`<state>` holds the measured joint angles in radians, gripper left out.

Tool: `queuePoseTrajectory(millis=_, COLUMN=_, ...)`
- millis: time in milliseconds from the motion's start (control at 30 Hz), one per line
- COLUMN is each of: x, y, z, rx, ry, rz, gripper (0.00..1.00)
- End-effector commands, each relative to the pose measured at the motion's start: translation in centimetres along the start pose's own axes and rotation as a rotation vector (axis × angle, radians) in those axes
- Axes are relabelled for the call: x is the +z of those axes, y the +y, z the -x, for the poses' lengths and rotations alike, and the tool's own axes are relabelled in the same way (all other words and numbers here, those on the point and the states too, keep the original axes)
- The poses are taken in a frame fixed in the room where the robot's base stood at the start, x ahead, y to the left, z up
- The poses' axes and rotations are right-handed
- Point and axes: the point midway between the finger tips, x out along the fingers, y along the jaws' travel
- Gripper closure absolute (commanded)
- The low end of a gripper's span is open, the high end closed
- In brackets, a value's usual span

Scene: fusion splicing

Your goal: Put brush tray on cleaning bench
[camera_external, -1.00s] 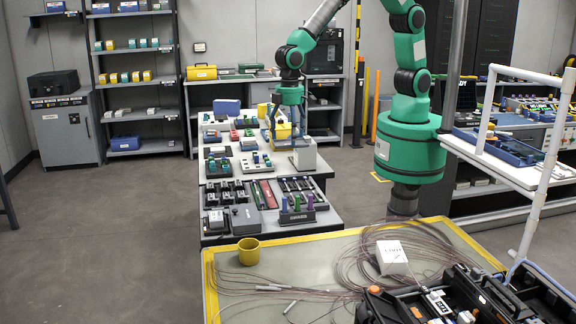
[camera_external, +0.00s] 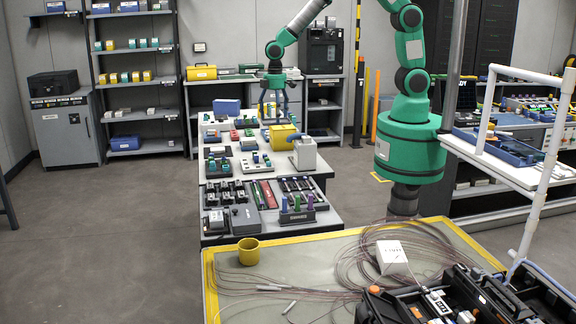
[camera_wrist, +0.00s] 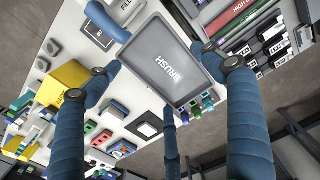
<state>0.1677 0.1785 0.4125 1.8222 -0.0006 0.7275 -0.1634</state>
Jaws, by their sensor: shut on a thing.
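The brush tray (camera_wrist: 182,85) is a flat grey tray with the word BRUSH on it, large and close in the wrist view. My gripper (camera_wrist: 158,66) has its blue fingers around the tray's edges and is shut on it. In the external view my gripper (camera_external: 273,116) points down above the far part of a long pale-topped bench (camera_external: 246,178). The tray cannot be made out there. I cannot tell whether this bench is the cleaning bench.
The bench is crowded. A yellow box (camera_external: 280,136) and a grey-white block (camera_external: 305,153) stand near my gripper. A rack of coloured bottles (camera_external: 298,208) is at the near end. A yellow-edged table (camera_external: 232,292) with loose fibres is in front. The floor at left is clear.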

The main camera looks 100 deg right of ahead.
Motion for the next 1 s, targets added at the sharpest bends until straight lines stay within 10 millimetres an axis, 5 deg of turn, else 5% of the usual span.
queuePoseTrajectory(millis=300, x=3.1, y=8.8, z=-0.1, rx=0.0, ry=0.0, rz=-0.004, gripper=0.47)
queuePoseTrajectory(millis=700, x=6.6, y=15.5, z=-0.1, rx=0.0, ry=0.0, rz=0.0, gripper=0.47)
queuePoseTrajectory(millis=1000, x=6.6, y=15.2, z=-7.7, rx=-0.002, ry=-0.005, rz=0.004, gripper=0.47)
